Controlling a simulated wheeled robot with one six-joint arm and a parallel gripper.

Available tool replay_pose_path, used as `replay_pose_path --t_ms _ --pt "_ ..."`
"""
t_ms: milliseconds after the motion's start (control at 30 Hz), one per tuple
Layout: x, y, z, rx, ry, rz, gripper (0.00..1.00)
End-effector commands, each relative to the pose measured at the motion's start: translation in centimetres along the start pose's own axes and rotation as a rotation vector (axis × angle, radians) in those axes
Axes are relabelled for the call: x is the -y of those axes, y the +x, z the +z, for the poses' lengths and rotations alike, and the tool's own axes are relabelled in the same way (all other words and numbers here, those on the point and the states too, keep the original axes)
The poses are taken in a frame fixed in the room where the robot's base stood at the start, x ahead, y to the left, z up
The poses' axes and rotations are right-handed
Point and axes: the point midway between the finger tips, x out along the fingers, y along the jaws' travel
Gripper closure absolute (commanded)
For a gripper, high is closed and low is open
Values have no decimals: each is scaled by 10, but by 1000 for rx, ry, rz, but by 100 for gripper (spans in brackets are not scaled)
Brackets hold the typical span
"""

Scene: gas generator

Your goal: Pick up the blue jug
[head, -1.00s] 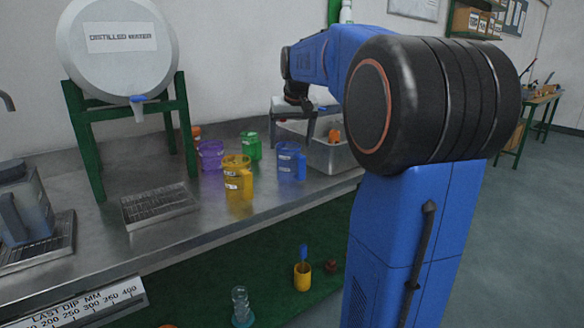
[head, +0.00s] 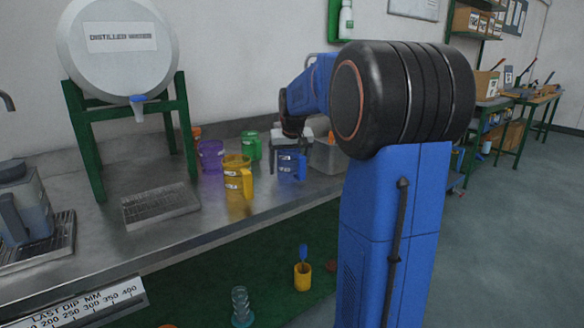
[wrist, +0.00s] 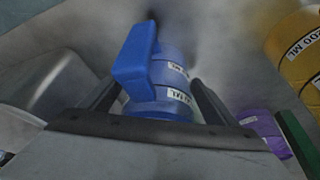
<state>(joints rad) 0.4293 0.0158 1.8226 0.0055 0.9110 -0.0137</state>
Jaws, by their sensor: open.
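The blue jug (head: 290,166) stands upright on the metal bench, right of the yellow jug. In the wrist view the blue jug (wrist: 160,75) is in the middle, its handle towards the upper left. My gripper (head: 291,142) is at the jug in the head view; its fingers are mostly hidden there. In the wrist view my gripper (wrist: 152,92) is open, with one dark finger on each side of the jug. I cannot tell whether either finger touches it.
The yellow jug (head: 238,178), purple jug (head: 210,155) and green jug (head: 251,146) stand left of the blue jug. A metal basin (head: 328,158) is just to its right. A drip tray (head: 160,206) lies further left on the bench.

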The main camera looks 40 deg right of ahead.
Motion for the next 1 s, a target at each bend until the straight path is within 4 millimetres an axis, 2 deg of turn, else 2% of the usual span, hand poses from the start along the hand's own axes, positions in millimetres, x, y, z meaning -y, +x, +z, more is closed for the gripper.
replay_pose_path --t_ms 267,400,467,767,867,1000 --pt "0 5 0 -1 0 0 18" --pt "0 5 0 -1 0 0 51" --pt "0 5 0 -1 0 0 64" --pt "0 3 -1 -2 0 0 64" --pt "0 -4 -4 -2 0 0 64" --pt "0 -25 -13 -4 0 0 64"
